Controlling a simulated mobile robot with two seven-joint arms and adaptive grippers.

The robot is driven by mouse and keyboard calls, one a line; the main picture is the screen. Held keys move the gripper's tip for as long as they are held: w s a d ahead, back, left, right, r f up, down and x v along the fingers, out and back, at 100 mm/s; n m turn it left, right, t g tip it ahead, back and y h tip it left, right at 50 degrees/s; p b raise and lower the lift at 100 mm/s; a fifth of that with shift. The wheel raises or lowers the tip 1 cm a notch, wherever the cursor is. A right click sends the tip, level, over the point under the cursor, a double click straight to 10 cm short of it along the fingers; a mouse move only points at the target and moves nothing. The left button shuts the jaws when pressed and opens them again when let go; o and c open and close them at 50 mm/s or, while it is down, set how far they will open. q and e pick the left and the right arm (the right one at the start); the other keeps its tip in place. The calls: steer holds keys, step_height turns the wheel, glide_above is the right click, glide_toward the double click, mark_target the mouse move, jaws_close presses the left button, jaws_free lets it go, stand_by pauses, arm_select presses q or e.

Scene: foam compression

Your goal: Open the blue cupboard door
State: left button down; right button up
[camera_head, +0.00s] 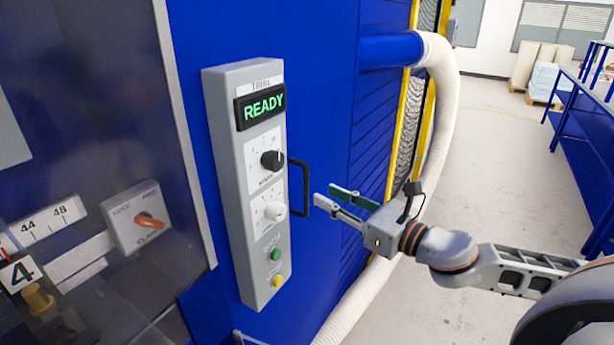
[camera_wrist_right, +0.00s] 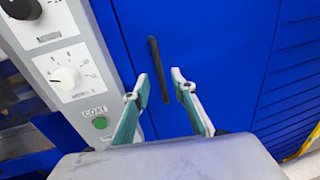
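The blue cupboard door (camera_head: 330,105) stands upright behind the grey control panel. Its black bar handle (camera_head: 304,187) sits just right of the panel. My right gripper (camera_head: 324,195) is open, with its fingers pointing at the handle from the right and a small gap apparent. In the right wrist view the handle (camera_wrist_right: 158,70) stands upright, ahead of and between the two spread fingertips (camera_wrist_right: 160,84). The fingers do not appear to touch it. The door looks shut. My left gripper is not in view.
The grey control panel (camera_head: 243,190) with a READY display, knobs and buttons stands close left of the handle. A white hose (camera_head: 443,110) and yellow frame posts are to the right. Open floor (camera_head: 490,170) lies farther right, before a blue rack (camera_head: 585,150).

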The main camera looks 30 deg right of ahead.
mark_target(308, 186)
steer(key=shift+w+a+r, duration=0.2)
steer(key=shift+w+a, duration=0.15)
steer(key=shift+w, duration=0.4)
steer(key=shift+p+x, duration=1)
steer(key=shift+x, duration=2)
steer(key=shift+f, duration=0.2)
steer(key=shift+c, duration=0.4)
jaws_close()
